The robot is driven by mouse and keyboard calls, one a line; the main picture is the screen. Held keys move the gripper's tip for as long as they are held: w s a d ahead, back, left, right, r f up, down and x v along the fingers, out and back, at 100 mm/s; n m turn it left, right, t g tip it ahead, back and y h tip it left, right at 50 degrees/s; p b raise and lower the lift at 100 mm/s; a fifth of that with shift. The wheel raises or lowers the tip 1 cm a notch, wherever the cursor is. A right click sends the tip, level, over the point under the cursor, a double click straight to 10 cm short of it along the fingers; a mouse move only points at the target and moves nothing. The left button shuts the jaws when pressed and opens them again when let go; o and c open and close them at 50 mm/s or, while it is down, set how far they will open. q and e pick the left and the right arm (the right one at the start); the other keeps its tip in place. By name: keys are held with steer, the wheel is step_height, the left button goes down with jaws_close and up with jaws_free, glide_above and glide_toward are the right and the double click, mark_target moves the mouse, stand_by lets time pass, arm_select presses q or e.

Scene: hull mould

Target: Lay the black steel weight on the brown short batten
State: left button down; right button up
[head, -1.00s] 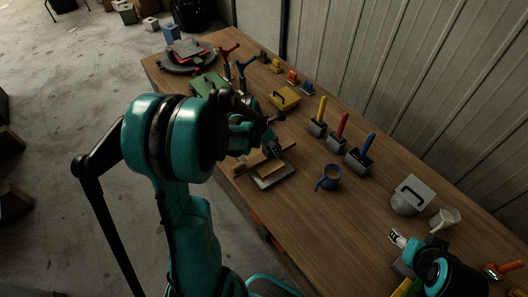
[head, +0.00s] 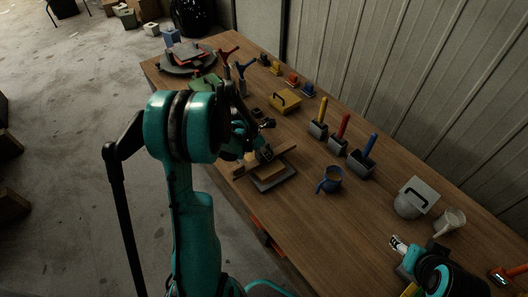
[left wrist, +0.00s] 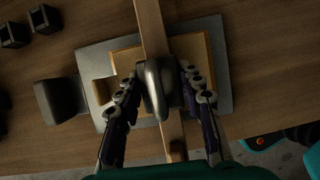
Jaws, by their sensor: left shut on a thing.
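A brown batten (head: 284,153) lies across a tan block on a grey plate; in the left wrist view the batten (left wrist: 150,25) runs top to bottom. My left gripper (head: 261,153) is over it. In the left wrist view the gripper (left wrist: 160,75) is shut on a dark grey, shiny, rounded piece, apparently the black steel weight (left wrist: 157,92). The weight is above the batten's middle and hides part of it. I cannot tell whether they touch. My right gripper (head: 398,244) is at the lower right, away from the batten; its fingers are too small to judge.
Under the batten are the tan block (left wrist: 123,60) and the grey plate (left wrist: 92,60). A dark block (left wrist: 58,98) is beside the plate. Small black cubes (left wrist: 44,18) lie nearby.

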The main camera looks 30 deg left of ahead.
arm_select(q)
steer(key=shift+f, duration=0.15)
steer(key=c, duration=1)
jaws_free()
steer(key=shift+r, duration=0.25)
steer(key=p+v, duration=0.4)
steer(key=v, duration=0.8)
steer(key=s+d+r+m+t, duration=0.1)
steer(key=s+d+m, duration=0.4)
steer(key=m, duration=0.5)
steer(key=s+d+r+m+t+y, duration=0.1)
steer(key=s+d+r+m, duration=0.3)
steer(key=m, duration=0.6)
steer(key=s+d+r+m+t+y, duration=0.1)
steer(key=s+d+r+m, duration=0.2)
steer(key=s+d+m, duration=0.2)
steer(key=shift+s+d+r+m, duration=0.1)
steer(key=shift+d+m, duration=0.45)
steer(key=shift+m, duration=0.4)
steer(key=shift+s+d+m, duration=0.1)
steer(key=shift+d+m, duration=0.5)
steer(key=shift+m, duration=0.4)
steer(key=shift+s+d+r+m, duration=0.1)
steer(key=shift+d+m, duration=0.45)
steer(key=shift+m, duration=0.4)
